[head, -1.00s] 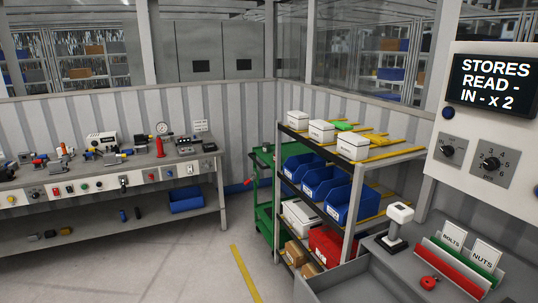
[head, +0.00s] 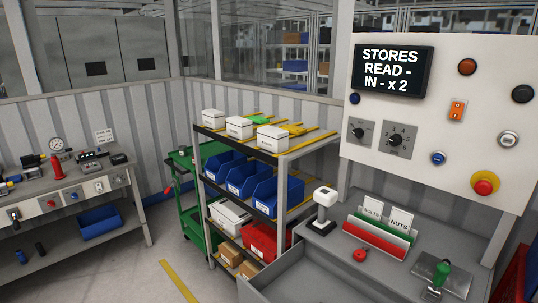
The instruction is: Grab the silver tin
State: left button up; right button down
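I see no silver tin that I can make out in the head view. White lidded boxes (head: 240,128) stand on the top level of a shelf rack (head: 283,172), with blue bins (head: 243,179) below them. A grey bench (head: 325,262) at the right holds a white-topped scanner-like device (head: 325,207), a card holder (head: 378,235) with cards marked BOLTS and NUTS, and a green-handled stamp-like tool (head: 439,277). Neither of my grippers is in view.
A control panel (head: 447,120) with a screen, knobs and buttons rises behind the bench. A green cart (head: 191,210) stands behind the rack. A workbench (head: 75,185) with tools is at the left. The floor (head: 135,275) between is clear.

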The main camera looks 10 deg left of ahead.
aim_at(183, 149)
jog(key=i+j, duration=0.15)
jog(key=j, duration=0.25)
jog(key=i+j, duration=0.15)
jog(key=j, duration=0.25)
jog(key=i+j+z, duration=0.1)
jog(key=j, duration=0.35)
jog(key=i+j, duration=0.2)
jog(key=j, duration=0.2)
jog(key=i+j, duration=0.15)
jog(key=j, duration=0.25)
jog(key=i+j+z, duration=0.1)
jog(key=j, duration=0.35)
jog(key=i+j, duration=0.2)
jog(key=j, duration=0.2)
